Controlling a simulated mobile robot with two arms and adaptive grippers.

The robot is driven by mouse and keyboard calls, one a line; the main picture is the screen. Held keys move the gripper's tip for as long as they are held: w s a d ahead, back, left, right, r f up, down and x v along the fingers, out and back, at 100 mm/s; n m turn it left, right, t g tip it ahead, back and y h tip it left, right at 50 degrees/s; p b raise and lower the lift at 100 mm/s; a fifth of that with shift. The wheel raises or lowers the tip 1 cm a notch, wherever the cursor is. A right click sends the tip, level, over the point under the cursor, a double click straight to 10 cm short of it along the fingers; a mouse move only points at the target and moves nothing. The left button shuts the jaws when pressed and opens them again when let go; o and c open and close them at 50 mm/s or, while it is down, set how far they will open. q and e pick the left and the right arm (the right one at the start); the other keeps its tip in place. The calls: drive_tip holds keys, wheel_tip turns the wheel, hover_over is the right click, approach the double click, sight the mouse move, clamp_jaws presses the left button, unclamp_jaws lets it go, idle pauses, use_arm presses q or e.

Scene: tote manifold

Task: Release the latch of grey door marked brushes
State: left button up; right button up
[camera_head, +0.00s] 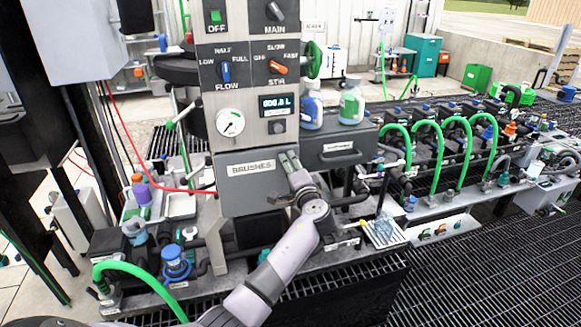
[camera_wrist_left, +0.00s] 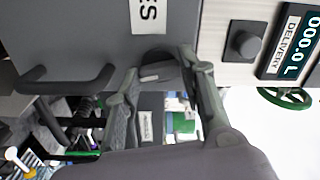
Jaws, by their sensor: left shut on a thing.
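The grey door (camera_head: 238,195) with the white BRUSHES label (camera_head: 251,168) is on the front of the control column in the head view and looks closed. In the left wrist view the door (camera_wrist_left: 90,35) shows turned on its side, with the end of its label (camera_wrist_left: 149,14). My left gripper (camera_head: 289,162) is at the door's right side. In the left wrist view its two fingers (camera_wrist_left: 162,66) stand on either side of a small dark latch (camera_wrist_left: 156,72) and are shut on it. The fingers hide the latch in the head view. My right gripper is not in view.
A dark drawer (camera_head: 335,148) with bottles on top stands just right of the gripper. The control panel (camera_head: 245,60) rises above the door. Green hoses (camera_head: 425,150) and pipework fill the right. A red tube (camera_head: 165,188) runs left of the door.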

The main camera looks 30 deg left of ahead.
use_arm(q)
drive_tip(key=c, duration=0.4)
drive_tip(key=shift+m+p, duration=0.35)
drive_tip(key=shift+m, duration=1.15)
drive_tip(key=o, duration=0.9)
drive_tip(key=shift+o, duration=1.3)
